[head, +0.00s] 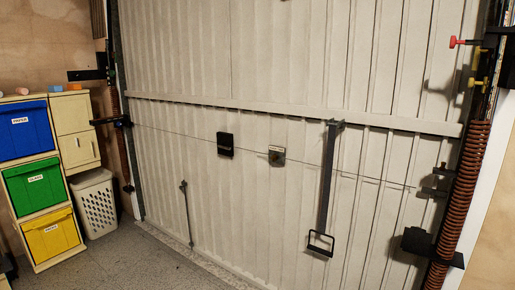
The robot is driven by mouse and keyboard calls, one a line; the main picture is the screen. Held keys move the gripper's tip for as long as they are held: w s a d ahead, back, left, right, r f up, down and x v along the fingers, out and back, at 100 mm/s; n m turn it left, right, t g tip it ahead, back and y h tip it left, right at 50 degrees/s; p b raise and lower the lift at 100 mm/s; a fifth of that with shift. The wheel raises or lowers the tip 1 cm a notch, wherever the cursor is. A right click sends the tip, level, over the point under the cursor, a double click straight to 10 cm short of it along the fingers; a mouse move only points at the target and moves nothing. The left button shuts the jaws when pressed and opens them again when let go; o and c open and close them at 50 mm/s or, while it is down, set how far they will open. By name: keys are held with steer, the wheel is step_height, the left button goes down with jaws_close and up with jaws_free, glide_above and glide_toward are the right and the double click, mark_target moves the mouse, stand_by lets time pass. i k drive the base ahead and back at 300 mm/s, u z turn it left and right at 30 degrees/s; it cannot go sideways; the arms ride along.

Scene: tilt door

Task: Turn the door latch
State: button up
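A large off-white ribbed tilt door (260,70) fills most of the head view and appears closed. A small metal latch plate with a dark part on it (277,155) sits near the middle of the door; the exact angle of its handle is too small to tell. A black box (225,144) is mounted to its left. A dark vertical bar or strap with a black loop handle (321,242) hangs to its right. My gripper is not in the view.
Springs and brackets line both door sides, with a thick coil (462,190) at right. At left stand a shelf unit with blue (25,130), green (36,187) and yellow bins (50,235) and a white basket (96,205). The grey floor (135,258) before the door looks clear.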

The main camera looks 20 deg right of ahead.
mark_target(222, 146)
steer(key=u, duration=0.05)
steer(key=k, duration=0.1)
steer(key=z, duration=0.05)
steer(key=i, duration=0.7)
steer(key=u, duration=0.6)
steer(key=i, duration=1.15)
steer(key=u, duration=0.35)
steer(key=k, duration=0.95)
steer(key=u, duration=0.15)
